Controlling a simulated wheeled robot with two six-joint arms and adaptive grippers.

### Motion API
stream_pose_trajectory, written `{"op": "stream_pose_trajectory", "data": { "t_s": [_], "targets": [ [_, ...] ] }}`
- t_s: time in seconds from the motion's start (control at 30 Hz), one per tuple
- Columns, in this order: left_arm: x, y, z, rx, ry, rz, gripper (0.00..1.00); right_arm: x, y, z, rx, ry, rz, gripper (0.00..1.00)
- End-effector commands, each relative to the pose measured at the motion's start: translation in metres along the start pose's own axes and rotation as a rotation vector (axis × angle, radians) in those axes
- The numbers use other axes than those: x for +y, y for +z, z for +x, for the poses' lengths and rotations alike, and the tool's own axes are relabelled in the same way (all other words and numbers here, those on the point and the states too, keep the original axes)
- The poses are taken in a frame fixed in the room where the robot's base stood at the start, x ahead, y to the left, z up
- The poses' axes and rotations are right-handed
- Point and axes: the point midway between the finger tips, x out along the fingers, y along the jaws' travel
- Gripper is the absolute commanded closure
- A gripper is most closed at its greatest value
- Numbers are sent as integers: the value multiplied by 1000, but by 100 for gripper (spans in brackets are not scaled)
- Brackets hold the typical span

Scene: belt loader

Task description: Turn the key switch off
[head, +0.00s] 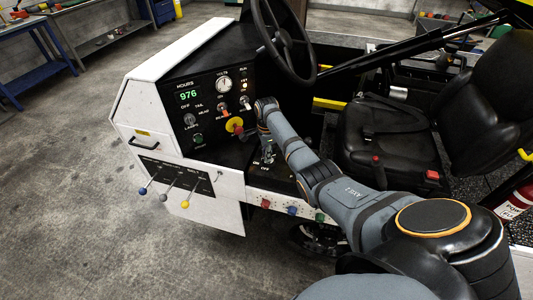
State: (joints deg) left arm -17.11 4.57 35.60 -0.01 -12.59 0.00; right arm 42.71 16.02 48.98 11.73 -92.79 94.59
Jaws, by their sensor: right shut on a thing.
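My right gripper (268,150) points down at the low black ledge beside the dash, with its fingers closed at the key switch, whose grip is hidden between them. Small white ON and OFF labels show just below the fingers. The key's exact angle cannot be made out. My right arm reaches in from the lower right. My left gripper is not in view.
The black dash (210,92) carries an hour display (188,95), a volts gauge (224,84), switches and a red stop button on yellow (235,126). The steering wheel (284,40) is above, the black seat (395,130) right, coloured levers (185,204) lower left.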

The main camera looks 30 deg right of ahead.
Motion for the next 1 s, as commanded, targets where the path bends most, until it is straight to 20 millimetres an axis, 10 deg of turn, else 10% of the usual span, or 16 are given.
{"op": "stream_pose_trajectory", "data": {
  "t_s": [1.0],
  "targets": [
    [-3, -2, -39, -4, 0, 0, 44, 3, -1, -3, 1, -3, -500, 100]
  ]
}}
